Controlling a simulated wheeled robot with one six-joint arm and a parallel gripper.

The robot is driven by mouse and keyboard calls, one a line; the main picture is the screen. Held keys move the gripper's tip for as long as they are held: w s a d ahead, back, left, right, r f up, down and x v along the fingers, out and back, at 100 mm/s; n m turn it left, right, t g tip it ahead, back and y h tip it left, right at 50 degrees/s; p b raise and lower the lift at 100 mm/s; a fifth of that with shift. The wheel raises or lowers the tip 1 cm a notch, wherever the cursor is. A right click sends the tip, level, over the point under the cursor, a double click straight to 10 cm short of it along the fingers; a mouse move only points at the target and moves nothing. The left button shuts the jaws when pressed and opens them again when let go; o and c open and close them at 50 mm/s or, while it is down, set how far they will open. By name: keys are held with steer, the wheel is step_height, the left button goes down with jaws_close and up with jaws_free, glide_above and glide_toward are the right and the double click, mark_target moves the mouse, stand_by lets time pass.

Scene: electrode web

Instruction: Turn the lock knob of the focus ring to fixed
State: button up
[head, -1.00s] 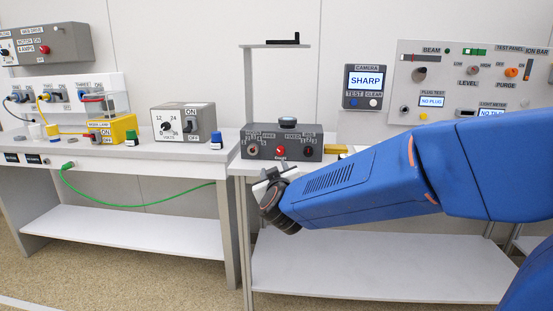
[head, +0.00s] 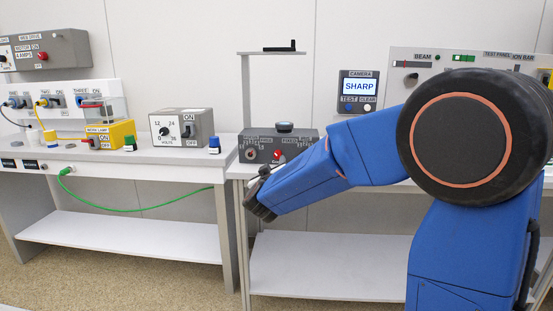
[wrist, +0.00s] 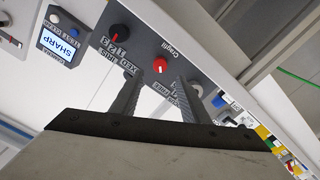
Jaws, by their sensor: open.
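A dark grey box (head: 278,146) with three knobs on its front stands on the right bench, with a round dark disc (head: 284,127) on top. Its middle knob is a red knob (head: 278,156), also seen in the wrist view (wrist: 160,63). A black knob (wrist: 120,33) is beside it, and a third knob (wrist: 196,88) is on the other side. Labels are too small to read surely, and the lock knob's setting cannot be told. My gripper (wrist: 160,77) is open and empty, its fingers pointing at the box front, with the red knob appearing between the fingertips.
A thin stand (head: 249,95) rises behind the box.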

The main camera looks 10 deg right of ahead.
mark_target(277, 155)
steer(key=x, duration=0.8)
jaws_close()
